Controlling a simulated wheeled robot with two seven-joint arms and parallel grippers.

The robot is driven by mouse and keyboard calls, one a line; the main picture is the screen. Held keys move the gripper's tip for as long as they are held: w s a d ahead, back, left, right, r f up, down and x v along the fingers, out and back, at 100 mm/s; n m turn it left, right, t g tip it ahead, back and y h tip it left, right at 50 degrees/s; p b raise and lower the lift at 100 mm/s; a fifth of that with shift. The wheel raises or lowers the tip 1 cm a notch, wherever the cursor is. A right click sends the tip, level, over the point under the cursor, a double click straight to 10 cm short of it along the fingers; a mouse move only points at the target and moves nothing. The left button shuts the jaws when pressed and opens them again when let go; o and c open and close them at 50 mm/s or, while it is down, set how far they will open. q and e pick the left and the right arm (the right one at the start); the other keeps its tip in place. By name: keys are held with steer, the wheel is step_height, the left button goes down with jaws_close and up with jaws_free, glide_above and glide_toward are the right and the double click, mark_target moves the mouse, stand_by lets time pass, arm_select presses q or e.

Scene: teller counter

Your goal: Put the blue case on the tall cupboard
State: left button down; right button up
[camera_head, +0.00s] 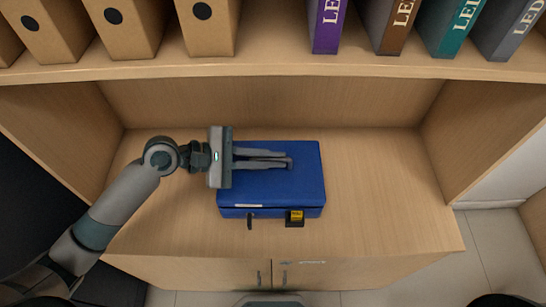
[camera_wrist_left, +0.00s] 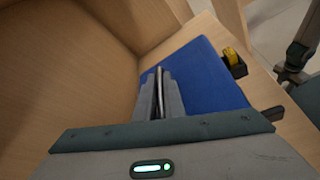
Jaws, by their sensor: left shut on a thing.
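The blue case (camera_head: 305,190) lies flat on the wooden counter surface of the tall cupboard (camera_head: 385,210), below its upper shelf. A yellow-and-black latch (camera_head: 295,217) and a dark tab are on its front side. My left gripper (camera_head: 288,162) reaches in from the left over the case's lid, its fingers close together and shut on the case. The part between the fingertips is mostly hidden, perhaps a handle on the lid. In the left wrist view the fingers (camera_wrist_left: 158,92) lie over the blue case (camera_wrist_left: 207,75).
An upper shelf (camera_head: 300,67) above the back of the counter holds cardboard files (camera_head: 130,25) at left and coloured ledgers (camera_head: 325,25) at right. Side walls bound the bay. Counter is clear right of the case. Cupboard doors (camera_head: 300,272) are below.

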mark_target(271, 169)
arm_select(q)
steer(key=shift+r, duration=0.1)
arm_select(e)
steer(key=shift+s, duration=0.1)
